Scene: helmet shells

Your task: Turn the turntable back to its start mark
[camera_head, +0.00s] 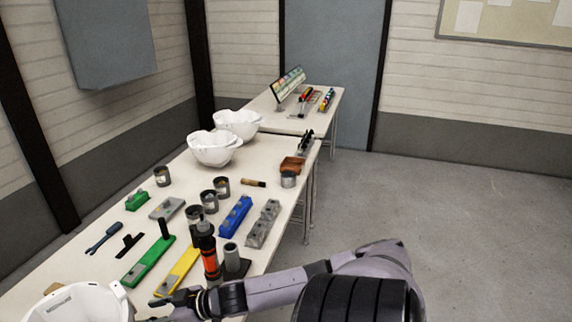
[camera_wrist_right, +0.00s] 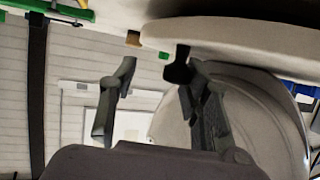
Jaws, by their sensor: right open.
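A white helmet shell (camera_head: 80,302) is at the lower left of the head view, cut off by the frame. In the right wrist view, which looks upside down, a pale round disc (camera_wrist_right: 245,35), apparently the turntable, has the shell (camera_wrist_right: 255,115) against it. A small tan block (camera_wrist_right: 133,39) shows beside the disc's rim. My right gripper (camera_head: 163,299) is close to the right of the shell in the head view. Its two fingers (camera_wrist_right: 154,68) are apart with nothing between them; one tip is near the disc rim, contact unclear. I cannot make out a start mark. My left gripper is not in view.
Close to my right gripper stand a black-and-orange tool (camera_head: 208,252), a grey cylinder on a dark base (camera_head: 233,262) and a yellow block (camera_head: 180,272). Green, blue and grey blocks, several cups and two white shells (camera_head: 214,150) stand farther back. Open floor lies right.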

